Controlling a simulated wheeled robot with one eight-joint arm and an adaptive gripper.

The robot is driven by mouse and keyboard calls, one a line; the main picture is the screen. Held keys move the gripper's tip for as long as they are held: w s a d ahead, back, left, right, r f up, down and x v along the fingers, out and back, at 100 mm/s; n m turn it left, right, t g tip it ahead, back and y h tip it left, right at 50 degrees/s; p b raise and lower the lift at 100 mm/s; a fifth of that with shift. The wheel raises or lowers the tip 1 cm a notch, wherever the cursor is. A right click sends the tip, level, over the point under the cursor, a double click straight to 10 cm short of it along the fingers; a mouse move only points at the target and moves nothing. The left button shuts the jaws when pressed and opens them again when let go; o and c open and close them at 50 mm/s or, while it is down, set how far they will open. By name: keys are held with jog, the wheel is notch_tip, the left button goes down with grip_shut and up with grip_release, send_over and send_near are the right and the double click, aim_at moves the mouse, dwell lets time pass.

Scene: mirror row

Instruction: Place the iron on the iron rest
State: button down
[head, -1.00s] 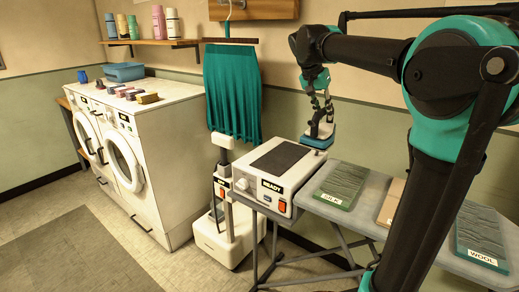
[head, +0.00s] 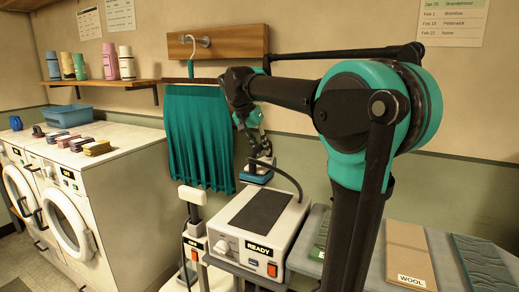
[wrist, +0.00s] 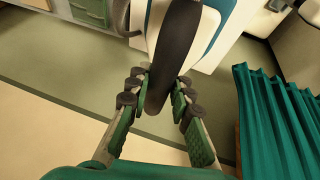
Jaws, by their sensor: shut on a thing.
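The iron (head: 257,178) has a white body, a blue lower part and a dark handle. My gripper (head: 257,146) is shut on it, above the back edge of the white station. In the wrist view the fingers (wrist: 163,98) close around the dark handle (wrist: 178,45), with the white and blue body beyond. The station (head: 291,226) is marked READY, with a dark pad (head: 260,211) on its top, a knob and a red switch. The pad is bare. I cannot tell whether this pad is the iron rest. Whether the iron touches the station is unclear.
A dark cord (head: 291,178) arcs near the iron and station. A teal pleated cloth (head: 200,135) hangs left of the iron. A white stand (head: 191,222) is left of the station. Fabric boards (head: 409,252) lie on the ironing board at right. Washers (head: 75,215) stand far left.

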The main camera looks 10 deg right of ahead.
notch_tip(320, 180, down, 15)
dwell(0.6)
jog(key=c, duration=1.3)
grip_release()
jog(key=shift+f, duration=0.1)
jog(key=shift+c, duration=0.2)
jog(key=v, duration=1.2)
